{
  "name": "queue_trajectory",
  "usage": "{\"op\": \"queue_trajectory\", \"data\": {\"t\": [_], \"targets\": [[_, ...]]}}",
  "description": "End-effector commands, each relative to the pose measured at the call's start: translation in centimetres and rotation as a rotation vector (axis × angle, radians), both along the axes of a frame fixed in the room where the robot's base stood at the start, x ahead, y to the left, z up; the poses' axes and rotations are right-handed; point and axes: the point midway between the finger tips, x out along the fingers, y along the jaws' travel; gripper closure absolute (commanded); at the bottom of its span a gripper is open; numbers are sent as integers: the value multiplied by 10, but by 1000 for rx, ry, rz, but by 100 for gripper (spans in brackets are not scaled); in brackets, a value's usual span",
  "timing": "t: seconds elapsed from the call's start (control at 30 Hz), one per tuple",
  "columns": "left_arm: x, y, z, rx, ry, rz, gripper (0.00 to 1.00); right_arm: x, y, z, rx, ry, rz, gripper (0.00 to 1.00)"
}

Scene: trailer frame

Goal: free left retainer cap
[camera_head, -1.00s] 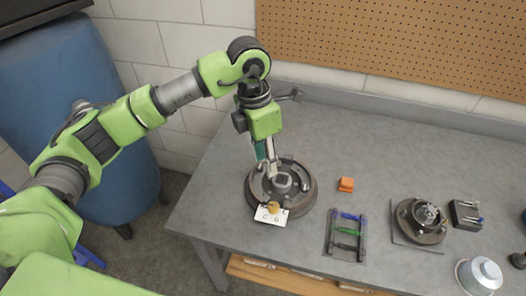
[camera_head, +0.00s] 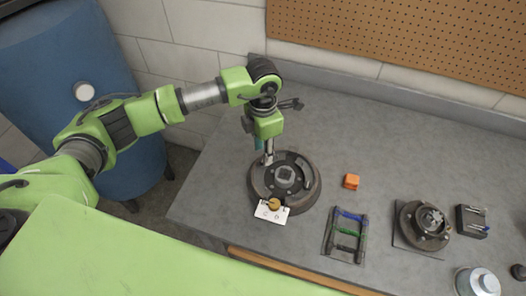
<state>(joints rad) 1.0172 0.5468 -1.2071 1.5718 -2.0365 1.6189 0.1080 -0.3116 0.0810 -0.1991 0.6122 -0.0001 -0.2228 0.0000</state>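A round dark drum assembly (camera_head: 312,196) lies on the grey bench, with a grey hub (camera_head: 284,176) at its middle. I cannot make out a separate retainer cap on it. A white card (camera_head: 269,213) with dark marks lies at the drum's front edge, with a small yellow-brown round piece (camera_head: 274,203) beside it. My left gripper (camera_head: 268,160) points down over the drum's back left part, left of the hub. Its fingers are too small to tell whether they are open or shut, or touching anything. My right gripper is out of view.
Right of the drum are an orange block (camera_head: 351,181), a rack with blue and green rods (camera_head: 345,234), a second hub assembly (camera_head: 424,224), a dark tool block (camera_head: 472,221) and a silver canister (camera_head: 477,281). The bench's back is clear below the pegboard (camera_head: 400,40).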

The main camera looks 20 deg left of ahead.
Motion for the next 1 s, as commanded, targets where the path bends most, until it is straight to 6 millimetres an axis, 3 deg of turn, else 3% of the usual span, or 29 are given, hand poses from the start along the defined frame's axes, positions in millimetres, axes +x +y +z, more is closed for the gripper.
{"op": "queue_trajectory", "data": {"t": [0.1,0.2,0.57,0.6,0.7,0.73,1.0], "targets": [[-1,0,-16,1,4,0,67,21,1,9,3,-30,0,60],[-1,0,-26,0,3,0,67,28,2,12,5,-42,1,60],[0,0,-34,-1,-1,-1,67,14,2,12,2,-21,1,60],[0,0,-34,-1,-1,-1,69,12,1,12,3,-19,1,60],[0,0,-34,-1,-1,-1,95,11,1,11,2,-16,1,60],[0,0,-34,0,0,-1,100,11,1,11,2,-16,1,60],[0,0,-34,0,0,7,100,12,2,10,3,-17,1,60]]}}
